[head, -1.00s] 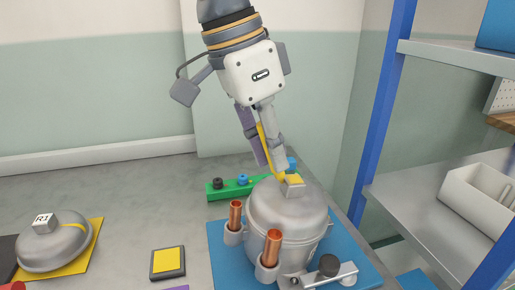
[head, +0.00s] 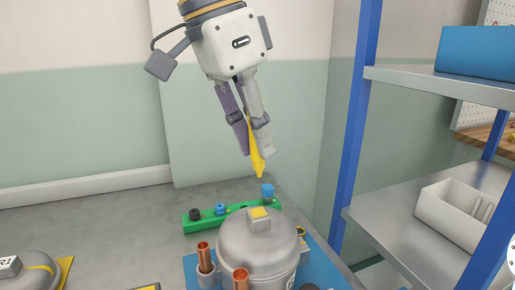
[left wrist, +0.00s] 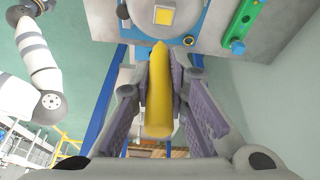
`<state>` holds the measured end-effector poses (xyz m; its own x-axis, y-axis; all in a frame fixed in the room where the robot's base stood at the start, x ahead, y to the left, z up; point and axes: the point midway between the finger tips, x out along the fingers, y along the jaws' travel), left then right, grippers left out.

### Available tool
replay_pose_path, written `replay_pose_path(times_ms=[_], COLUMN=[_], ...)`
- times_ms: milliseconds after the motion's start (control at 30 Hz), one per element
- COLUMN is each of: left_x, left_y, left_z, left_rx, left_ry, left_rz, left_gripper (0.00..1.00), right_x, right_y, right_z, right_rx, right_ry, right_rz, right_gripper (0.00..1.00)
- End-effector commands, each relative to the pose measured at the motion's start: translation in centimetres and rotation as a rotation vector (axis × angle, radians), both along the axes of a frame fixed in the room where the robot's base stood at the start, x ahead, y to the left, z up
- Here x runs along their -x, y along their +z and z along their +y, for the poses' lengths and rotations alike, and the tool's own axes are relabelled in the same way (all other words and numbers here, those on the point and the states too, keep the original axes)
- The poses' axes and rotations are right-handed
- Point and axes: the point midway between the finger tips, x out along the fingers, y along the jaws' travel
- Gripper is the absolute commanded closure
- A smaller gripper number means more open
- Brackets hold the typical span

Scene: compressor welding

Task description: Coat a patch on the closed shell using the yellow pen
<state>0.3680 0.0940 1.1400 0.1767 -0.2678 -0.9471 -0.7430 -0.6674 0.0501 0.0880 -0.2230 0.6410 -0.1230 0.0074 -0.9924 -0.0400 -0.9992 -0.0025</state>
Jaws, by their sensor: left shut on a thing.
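My left gripper (head: 259,152) is shut on the yellow pen (head: 256,160), whose tip points down. The pen (left wrist: 159,95) also shows between the fingers in the left wrist view. The closed shell (head: 250,252) is a grey dome standing below the pen, with a clear gap between them. On its top is a grey block (head: 257,223) with a yellow square on its upper face. The block (left wrist: 164,14) also shows at the top of the left wrist view. My right gripper cannot be made out in either view.
A green holder (head: 206,221) with black and blue pieces lies behind the shell. Copper tubes (head: 204,256) rise at the shell's front left. Another grey dome (head: 30,272) is at the left edge. A blue-posted shelf with a white bin (head: 462,212) stands to the right.

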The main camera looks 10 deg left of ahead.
Motion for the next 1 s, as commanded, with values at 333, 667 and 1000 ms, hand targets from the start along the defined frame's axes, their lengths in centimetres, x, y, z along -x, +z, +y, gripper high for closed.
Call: replay_pose_path(times_ms=[333,667,1000], left_x=[-0.1,0.0,0.0], left_y=[1.3,3.0,3.0], left_z=[0.0,0.0,0.1], left_rx=[-0.001,-0.001,-0.001], left_ry=[0.001,0.000,0.000], left_rz=[-0.003,0.001,0.001], left_gripper=[1.00,1.00,1.00], right_x=[0.0,0.0,0.0], right_y=[0.0,0.0,0.0], right_z=[0.0,0.0,0.0], right_rx=[0.000,0.000,0.000], right_ry=[0.000,0.000,0.000], right_rz=[0.000,0.000,0.000], right_gripper=[1.00,1.00,1.00])
